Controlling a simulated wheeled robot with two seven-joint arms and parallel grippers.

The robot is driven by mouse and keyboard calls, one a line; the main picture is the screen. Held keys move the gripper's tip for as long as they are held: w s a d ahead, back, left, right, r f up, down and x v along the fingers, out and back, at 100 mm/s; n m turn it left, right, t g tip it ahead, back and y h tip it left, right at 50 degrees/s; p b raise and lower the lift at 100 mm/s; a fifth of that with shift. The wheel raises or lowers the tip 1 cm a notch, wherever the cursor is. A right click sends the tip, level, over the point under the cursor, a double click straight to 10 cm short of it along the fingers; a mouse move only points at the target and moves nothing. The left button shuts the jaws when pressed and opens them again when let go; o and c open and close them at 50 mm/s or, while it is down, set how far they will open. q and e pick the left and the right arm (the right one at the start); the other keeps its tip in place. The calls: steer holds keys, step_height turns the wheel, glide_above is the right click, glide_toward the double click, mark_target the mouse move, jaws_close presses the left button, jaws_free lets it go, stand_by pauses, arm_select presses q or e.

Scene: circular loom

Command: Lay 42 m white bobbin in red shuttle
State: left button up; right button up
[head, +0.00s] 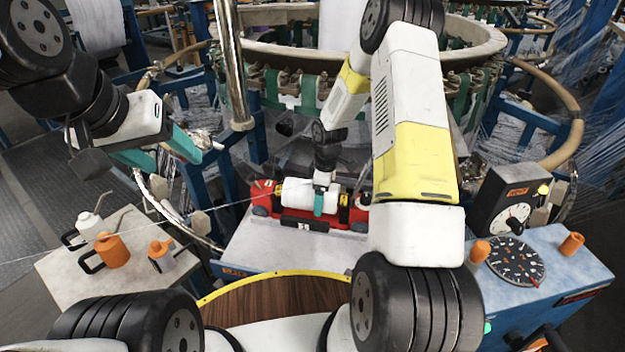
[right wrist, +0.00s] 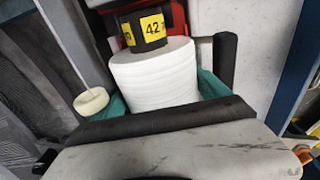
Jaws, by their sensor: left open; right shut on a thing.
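The white bobbin (head: 297,192) lies lengthwise over the red shuttle (head: 262,201), between its two ends. In the right wrist view the bobbin (right wrist: 155,78) has a yellow band marked 42 on its dark end, and part of the red shuttle (right wrist: 195,12) shows behind it. My right gripper (head: 321,200) is shut on the bobbin from above, with a teal finger on each side of it in the right wrist view. I cannot tell whether the bobbin rests fully in the shuttle. My left gripper (head: 203,148) is open and empty, above and left of the shuttle.
The shuttle stands on a pale grey table (head: 250,245). Orange and white oil cans (head: 113,250) stand on a stand at left. A dial box (head: 513,205) is at right. The ring loom (head: 290,55) and a steel post (head: 232,70) are behind. A thread runs left from the shuttle.

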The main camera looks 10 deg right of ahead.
steer(key=shift+s+d+f, duration=0.15)
steer(key=shift+f, duration=0.45)
steer(key=shift+s+d+f, duration=0.1)
steer(key=shift+d+f, duration=0.05)
steer(key=shift+f, duration=0.4)
stand_by(0.6)
steer(key=o, duration=1.9)
steer(key=shift+s+f, duration=0.1)
step_height(320, 180, up, 8)
steer(key=shift+d+r, duration=0.15)
steer(key=shift+r, duration=0.05)
steer(key=shift+w, duration=0.2)
